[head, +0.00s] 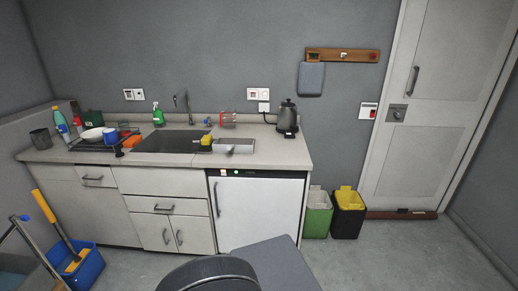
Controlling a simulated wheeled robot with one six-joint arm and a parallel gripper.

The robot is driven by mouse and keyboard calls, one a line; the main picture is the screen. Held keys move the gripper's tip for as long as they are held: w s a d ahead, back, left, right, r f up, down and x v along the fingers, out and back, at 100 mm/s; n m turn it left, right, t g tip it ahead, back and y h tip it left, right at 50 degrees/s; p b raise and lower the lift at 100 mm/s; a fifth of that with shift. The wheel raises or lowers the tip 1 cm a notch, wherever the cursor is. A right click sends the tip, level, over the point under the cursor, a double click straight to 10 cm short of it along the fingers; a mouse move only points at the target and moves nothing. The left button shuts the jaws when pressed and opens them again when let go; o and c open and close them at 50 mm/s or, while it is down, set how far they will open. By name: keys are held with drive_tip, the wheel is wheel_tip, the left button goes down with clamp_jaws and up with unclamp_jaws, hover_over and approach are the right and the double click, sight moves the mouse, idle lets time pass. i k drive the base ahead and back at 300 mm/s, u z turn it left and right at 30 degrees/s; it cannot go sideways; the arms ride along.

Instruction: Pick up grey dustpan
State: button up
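A flat grey-blue panel with rounded corners (311,79) hangs on the wall below the left end of a wooden peg rail (358,57), right of the kettle. It may be the grey dustpan, but it is too small to be sure. No other thing is clearly a dustpan. My gripper is not in view.
A counter (280,152) holds a sink, a dish rack and a kettle (288,116). Green (317,212) and black-yellow bins (347,214) stand below the rail. A blue bucket (84,268) stands at left. A white door (432,105) is at right. Floor before it is clear.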

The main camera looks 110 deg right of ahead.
sight(236, 146)
drive_tip(key=z, duration=2.9)
drive_tip(key=i, duration=1.8)
drive_tip(key=z, duration=0.6)
